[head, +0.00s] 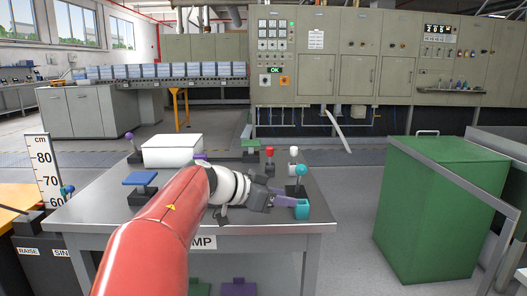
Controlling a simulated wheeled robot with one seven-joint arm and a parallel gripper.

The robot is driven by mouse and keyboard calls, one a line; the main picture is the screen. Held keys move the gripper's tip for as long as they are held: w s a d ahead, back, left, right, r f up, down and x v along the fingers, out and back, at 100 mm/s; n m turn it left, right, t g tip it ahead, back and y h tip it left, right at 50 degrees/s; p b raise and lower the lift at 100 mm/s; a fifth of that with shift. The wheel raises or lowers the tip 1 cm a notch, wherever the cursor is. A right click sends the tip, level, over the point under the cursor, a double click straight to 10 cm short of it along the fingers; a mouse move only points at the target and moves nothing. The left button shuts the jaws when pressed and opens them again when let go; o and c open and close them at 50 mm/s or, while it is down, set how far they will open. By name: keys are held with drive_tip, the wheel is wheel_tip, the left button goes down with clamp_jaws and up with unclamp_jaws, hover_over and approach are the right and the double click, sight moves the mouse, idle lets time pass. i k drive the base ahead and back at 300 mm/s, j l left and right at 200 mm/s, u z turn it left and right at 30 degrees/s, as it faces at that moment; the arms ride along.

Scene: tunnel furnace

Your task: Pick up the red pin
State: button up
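A small red-topped pin (269,151) stands upright at the back right of the grey metal table (85,213), with a dark lower part. My gripper (284,199) is low over the right front of the table, at the end of my red and white arm. It is nearer to me than the red pin and clearly apart from it. The fingers are small and partly hidden by the wrist, so their opening cannot be made out. A purple piece shows beside the fingers; whether it is held is unclear.
Near the gripper are a teal open block (302,210) and a teal ball (301,170) on a dark stand. A white pin (293,153) stands right of the red pin, a green-topped piece (250,144) left. A white box (173,150) and blue-topped piece (140,179) lie left.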

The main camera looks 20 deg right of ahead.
sight(269, 150)
drive_tip(key=i, duration=1)
